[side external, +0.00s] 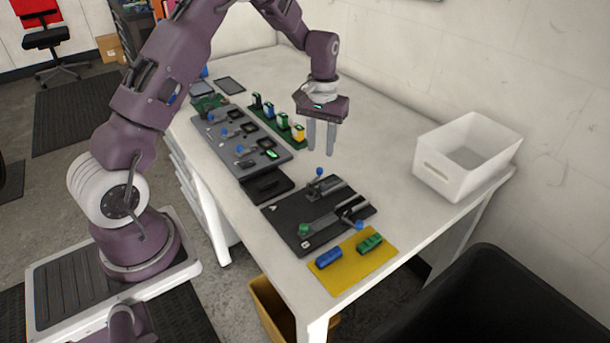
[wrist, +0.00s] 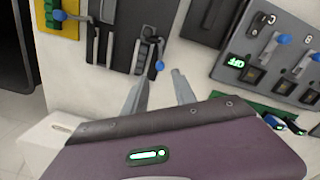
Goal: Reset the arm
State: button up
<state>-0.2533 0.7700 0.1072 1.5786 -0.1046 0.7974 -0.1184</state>
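My gripper (side external: 320,137) hangs above the white table (side external: 365,151), fingers pointing down, over the area between the green strip of blocks and the black lever board. Its two fingers are apart with nothing between them. In the wrist view, the open fingers (wrist: 160,92) show against the bare table beside the black lever board. My arm reaches over from the left side of the table.
A black lever board (side external: 283,213) has blue and green knobs. A yellow mat (side external: 340,283) holds blue and green blocks. A grey panel (side external: 222,146) and green strip (side external: 277,126) lie farther back. A white bin (side external: 437,181) stands right. Table between gripper and bin is clear.

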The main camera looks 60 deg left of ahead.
jog(key=s+d+r+m+t, duration=0.1)
jog(key=s+d+r, duration=0.35)
jog(key=r, duration=0.45)
jog(key=s+d+r+m+t, duration=0.2)
jog(key=s+d+r, duration=0.3)
jog(key=r, duration=0.4)
jog(key=s+d+r+m+t, duration=0.1)
jog(key=s+d, duration=0.1)
jog(key=s, duration=0.8)
jog(key=s+d+r+m+t, duration=0.1)
jog(key=s+d+m, duration=0.1)
jog(key=s, duration=0.8)
jog(key=shift+d+r+t, duration=0.15)
jog(key=shift+d+t, duration=0.15)
jog(key=shift+d, duration=0.1)
